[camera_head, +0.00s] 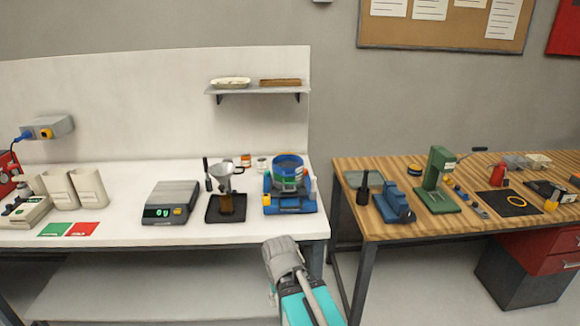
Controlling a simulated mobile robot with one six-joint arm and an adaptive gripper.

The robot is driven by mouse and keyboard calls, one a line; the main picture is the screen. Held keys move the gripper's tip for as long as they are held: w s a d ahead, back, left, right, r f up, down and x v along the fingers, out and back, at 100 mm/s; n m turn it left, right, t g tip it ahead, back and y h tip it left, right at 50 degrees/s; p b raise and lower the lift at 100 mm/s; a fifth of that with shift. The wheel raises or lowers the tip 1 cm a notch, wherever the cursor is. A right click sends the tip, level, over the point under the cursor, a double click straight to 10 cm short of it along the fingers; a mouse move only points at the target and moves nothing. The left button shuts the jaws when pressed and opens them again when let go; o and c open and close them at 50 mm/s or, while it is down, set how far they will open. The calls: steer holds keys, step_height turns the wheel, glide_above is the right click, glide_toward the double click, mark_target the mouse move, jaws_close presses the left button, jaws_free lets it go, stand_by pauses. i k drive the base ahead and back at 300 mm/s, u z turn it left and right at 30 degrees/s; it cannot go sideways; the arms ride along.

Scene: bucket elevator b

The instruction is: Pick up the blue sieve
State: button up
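A blue round sieve (288,162) sits at the top of a short stack on a blue machine base (290,207), near the right end of the white bench. Green shows in the stack below the blue ring. The stack looks upright. My arm comes in from the bottom of the picture, with a teal link and a grey rounded joint below and in front of the bench edge. My gripper's fingers do not show, and no part of the arm visibly touches the sieve.
Left of the sieve stand a metal funnel on a stand (226,178) and a digital scale (171,202). A wall shelf (258,91) hangs above. Small jars (261,164) stand behind. A gap separates the white bench from the wooden workbench (390,230) with tools.

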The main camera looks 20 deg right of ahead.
mark_target(286, 165)
steer(key=i, duration=0.85)
steer(key=u, duration=0.05)
